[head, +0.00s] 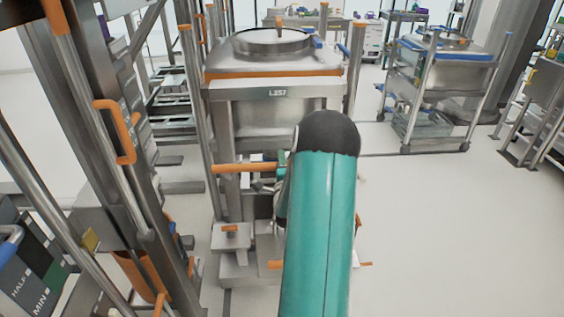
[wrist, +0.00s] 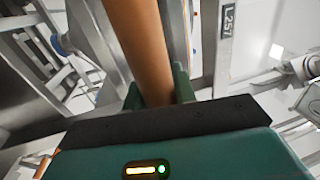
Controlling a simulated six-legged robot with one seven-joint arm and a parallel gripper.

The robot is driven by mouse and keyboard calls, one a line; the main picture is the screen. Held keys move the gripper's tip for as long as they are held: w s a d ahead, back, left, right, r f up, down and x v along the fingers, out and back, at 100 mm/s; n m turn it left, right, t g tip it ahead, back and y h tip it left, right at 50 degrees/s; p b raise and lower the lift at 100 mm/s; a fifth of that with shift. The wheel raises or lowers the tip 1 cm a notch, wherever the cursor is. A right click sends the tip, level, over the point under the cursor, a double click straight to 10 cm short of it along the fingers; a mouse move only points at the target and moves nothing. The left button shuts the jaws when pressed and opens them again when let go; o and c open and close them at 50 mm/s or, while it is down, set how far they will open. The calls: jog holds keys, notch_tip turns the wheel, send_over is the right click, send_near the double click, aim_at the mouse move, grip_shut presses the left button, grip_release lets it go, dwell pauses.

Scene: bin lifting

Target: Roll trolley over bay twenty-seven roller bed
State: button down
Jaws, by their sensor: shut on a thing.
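A steel trolley (head: 228,110) stands ahead of me in the head view. It carries a large steel bin (head: 285,117) with a round lid and an L257 label, which also shows in the wrist view (wrist: 228,20). An orange handle bar (head: 240,168) sticks out at the trolley's front. My gripper (wrist: 158,92) is shut on the orange handle bar (wrist: 138,40), with green fingers on both sides of it. In the head view my teal arm hides most of the gripper and part of the trolley's right side. I cannot tell which part is the bay twenty-seven roller bed.
A steel upright with an orange handle (head: 118,130) stands close on the left. Steel racking (head: 172,108) lies behind it. Another trolley with a blue-edged top (head: 440,50) stands at the back right. The pale floor (head: 440,230) at right is clear.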

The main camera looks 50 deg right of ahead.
jog(key=shift+s+a, duration=0.3)
jog(key=shift+a, duration=0.05)
jog(key=c, duration=1.5)
grip_release()
jog(key=o, duration=0.4)
jog(key=shift+c, duration=0.2)
jog(key=v, duration=1.3)
jog(key=shift+s+a, duration=0.25)
jog(key=shift+a, duration=0.05)
jog(key=shift+f, duration=0.1)
